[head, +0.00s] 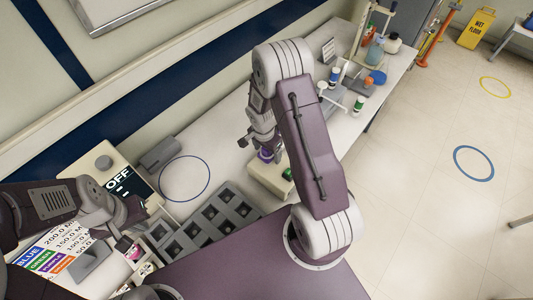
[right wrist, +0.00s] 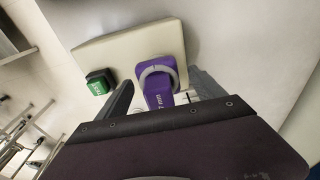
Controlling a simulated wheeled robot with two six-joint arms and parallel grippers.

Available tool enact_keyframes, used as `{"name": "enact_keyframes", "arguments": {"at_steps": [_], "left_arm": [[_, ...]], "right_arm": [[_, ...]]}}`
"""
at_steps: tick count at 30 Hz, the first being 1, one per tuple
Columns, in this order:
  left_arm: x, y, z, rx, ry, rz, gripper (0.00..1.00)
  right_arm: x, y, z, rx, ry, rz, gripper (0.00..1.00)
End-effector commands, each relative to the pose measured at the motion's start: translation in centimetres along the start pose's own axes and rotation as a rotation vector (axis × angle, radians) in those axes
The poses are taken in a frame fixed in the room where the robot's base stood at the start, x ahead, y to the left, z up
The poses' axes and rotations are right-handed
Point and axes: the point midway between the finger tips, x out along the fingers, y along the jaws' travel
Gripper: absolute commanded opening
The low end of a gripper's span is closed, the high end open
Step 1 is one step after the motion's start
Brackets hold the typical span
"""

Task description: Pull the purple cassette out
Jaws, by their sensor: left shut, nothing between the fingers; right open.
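The purple cassette (right wrist: 156,90) has a pale grey ring-shaped handle and stands in a cream block (right wrist: 110,50). In the head view the purple cassette (head: 265,156) shows just below my right gripper (head: 262,143). My right gripper (right wrist: 161,82) is open, with one finger on each side of the cassette in the right wrist view. I cannot tell whether the fingers touch it. A green cassette (right wrist: 99,82) sits in the same block, outside the fingers. My left gripper (head: 124,243) is shut and empty at the lower left, over the bench.
A grey rack with several square sockets (head: 212,220) stands on the bench near the block. A device reading OFF (head: 119,178) is at the left. Bottles and a stand (head: 340,95) are farther back. A blue circle (head: 185,178) marks clear bench.

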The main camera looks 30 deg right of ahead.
Motion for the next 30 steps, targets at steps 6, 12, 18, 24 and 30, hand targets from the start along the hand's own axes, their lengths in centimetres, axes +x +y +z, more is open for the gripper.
{"name": "enact_keyframes", "arguments": {"at_steps": [6, 12, 18, 24, 30], "left_arm": [[-0.02, 0.00, 0.00, 0.000, 0.000, 0.000, 0.00], [-0.02, 0.00, -0.01, 0.000, 0.000, 0.000, 0.00], [-0.07, 0.00, -0.01, 0.000, 0.000, 0.000, 0.00], [-0.24, 0.01, -0.03, 0.000, 0.000, 0.000, 0.00], [-0.40, 0.01, -0.04, 0.000, 0.000, 0.000, 0.00]], "right_arm": [[-0.03, 0.01, 0.00, 0.000, 0.000, 0.000, 0.42], [-0.02, 0.02, 0.00, 0.000, 0.000, 0.001, 0.00], [-0.12, 0.01, -0.01, 0.000, 0.000, 0.000, 0.00], [-0.48, 0.01, -0.06, 0.000, 0.000, 0.000, 0.00], [-0.85, 0.02, -0.10, 0.000, 0.000, 0.001, 0.00]]}}
